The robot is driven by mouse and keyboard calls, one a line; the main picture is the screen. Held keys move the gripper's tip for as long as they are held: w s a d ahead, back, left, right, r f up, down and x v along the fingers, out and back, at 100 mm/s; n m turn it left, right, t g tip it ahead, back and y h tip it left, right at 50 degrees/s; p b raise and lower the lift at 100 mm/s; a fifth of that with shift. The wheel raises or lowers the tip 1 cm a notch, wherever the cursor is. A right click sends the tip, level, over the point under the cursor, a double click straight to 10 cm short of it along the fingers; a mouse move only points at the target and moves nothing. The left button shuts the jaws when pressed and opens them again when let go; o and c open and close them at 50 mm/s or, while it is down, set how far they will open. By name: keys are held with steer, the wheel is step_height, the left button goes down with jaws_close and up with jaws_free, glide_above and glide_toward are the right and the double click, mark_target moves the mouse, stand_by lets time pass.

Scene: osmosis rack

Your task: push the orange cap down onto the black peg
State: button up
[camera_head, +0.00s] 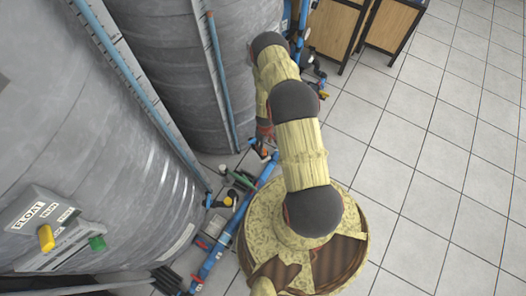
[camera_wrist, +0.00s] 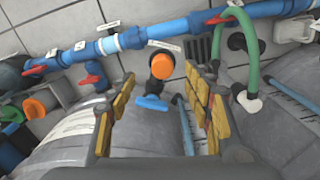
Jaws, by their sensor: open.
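The orange cap (camera_wrist: 163,66) shows as a round disc in the upper middle of the wrist view. A dark part (camera_wrist: 154,87) shows just below it, above a blue valve handle (camera_wrist: 151,103). I cannot tell whether this dark part is the black peg, or how far the cap sits on a peg. My gripper (camera_wrist: 160,79) is open, with one yellow-padded finger on each side below the cap. Nothing is between the fingers, and the cap appears beyond the tips. In the head view my arm hides most of the gripper, and the cap is not clear.
A blue pipe (camera_wrist: 185,29) with red valve handles crosses the top of the wrist view. A green hose (camera_wrist: 249,45) loops at the right. Large grey tanks (camera_head: 110,120) fill the head view's left. Tiled floor (camera_head: 430,150) is open at the right.

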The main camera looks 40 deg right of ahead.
steer(key=shift+f+b, duration=0.6)
steer(key=shift+f, duration=0.75)
steer(key=shift+w+a+f+b, duration=0.2)
steer(key=shift+f+b, duration=0.5)
steer(key=shift+f, duration=0.6)
steer(key=shift+w+a+f+b, duration=0.15)
steer(key=shift+f+b, duration=0.55)
steer(key=shift+f, duration=0.6)
steer(key=shift+d, duration=0.1)
steer(key=shift+c, duration=0.4)
steer(key=c, duration=0.7)
steer(key=shift+c, duration=0.8)
